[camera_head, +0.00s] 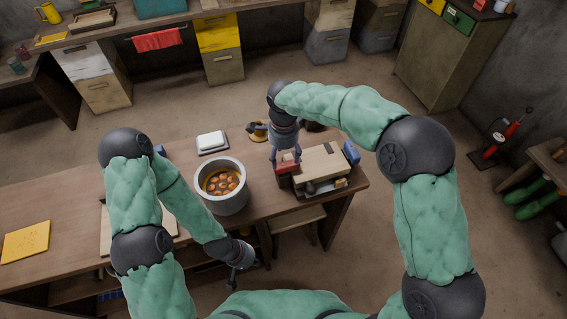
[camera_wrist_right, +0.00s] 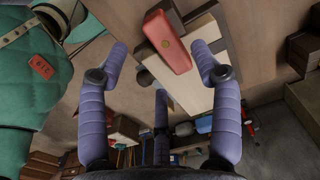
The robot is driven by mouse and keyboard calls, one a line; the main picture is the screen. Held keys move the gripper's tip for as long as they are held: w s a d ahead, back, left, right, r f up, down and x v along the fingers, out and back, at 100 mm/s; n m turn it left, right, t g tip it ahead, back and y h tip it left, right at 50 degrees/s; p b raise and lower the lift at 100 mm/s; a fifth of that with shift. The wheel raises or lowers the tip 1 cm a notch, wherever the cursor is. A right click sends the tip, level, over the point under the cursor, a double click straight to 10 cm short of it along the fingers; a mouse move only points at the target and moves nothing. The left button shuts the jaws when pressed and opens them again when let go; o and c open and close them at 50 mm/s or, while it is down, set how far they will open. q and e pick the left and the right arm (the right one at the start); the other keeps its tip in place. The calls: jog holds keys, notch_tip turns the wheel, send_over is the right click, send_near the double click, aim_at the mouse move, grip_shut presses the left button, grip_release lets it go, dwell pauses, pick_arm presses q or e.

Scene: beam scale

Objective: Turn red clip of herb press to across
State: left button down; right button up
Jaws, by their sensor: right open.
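The herb press (camera_head: 320,164), a pale wooden block on a dark base, sits near the right end of the workbench. Its red clip (camera_head: 288,168) is at the press's left end and partly hidden by my right gripper.
A large pot (camera_head: 226,205) with orange-brown round pieces stands just left of the press. A white dish (camera_head: 211,141), a brass-coloured item (camera_head: 257,131) and a blue object (camera_head: 351,152) are near. A yellow board (camera_head: 26,241) lies at the far left of the bench (camera_head: 70,210).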

aim_at(284, 166)
notch_tip(284, 166, up, 6)
jog(key=shift+f, duration=0.1)
pick_arm(q)
jog(key=shift+s, duration=0.1)
dwell(0.6)
